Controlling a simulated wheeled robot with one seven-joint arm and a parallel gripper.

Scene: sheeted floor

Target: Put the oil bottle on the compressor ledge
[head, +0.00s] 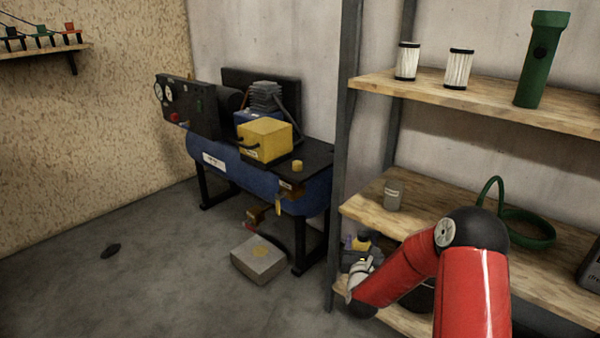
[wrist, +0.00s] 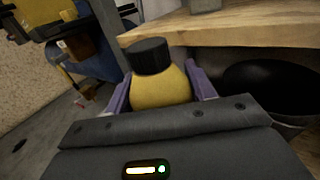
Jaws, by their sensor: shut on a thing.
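A yellow oil bottle (wrist: 160,88) with a black cap stands between the purple fingers of my gripper (wrist: 161,84) in the wrist view. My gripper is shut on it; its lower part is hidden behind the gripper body. In the head view, my gripper (head: 358,250) is low at the left end of the shelf rack, right of the compressor. The blue compressor (head: 232,170) stands by the back wall. Its flat black ledge (head: 315,157) carries a yellow box (head: 264,139) and a small yellow cap (head: 297,166). My gripper is apart from it.
A dark post (head: 345,120) stands between rack and compressor. A grey block (head: 258,259) lies on the floor before the compressor.

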